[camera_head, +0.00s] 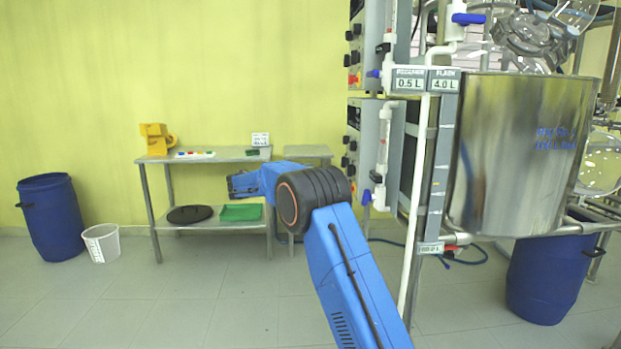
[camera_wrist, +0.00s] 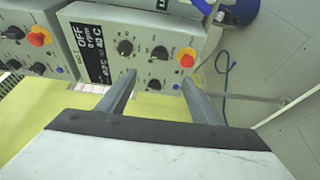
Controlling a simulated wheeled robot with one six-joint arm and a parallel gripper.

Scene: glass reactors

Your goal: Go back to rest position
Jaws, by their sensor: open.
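My arm reaches up from the bottom of the head view, with its blue links bent to the left at a black joint. My gripper (camera_head: 236,185) is at the arm's left end, in front of the steel table in the picture. In the wrist view my gripper (camera_wrist: 157,80) shows two grey fingers, apart and with nothing between them. Beyond the fingers is a control panel (camera_wrist: 135,50) with a display reading OFF, black knobs and a red button on a yellow base. I cannot tell the exact distance from the fingers to the panel.
A steel reactor vessel (camera_head: 520,155) and a valve frame with white pipes (camera_head: 419,200) stand right of my arm. A steel table (camera_head: 215,157) is behind it. Blue drums (camera_head: 52,215) (camera_head: 548,275) stand at both sides, with a white bin (camera_head: 101,243) at left. The left foreground floor is clear.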

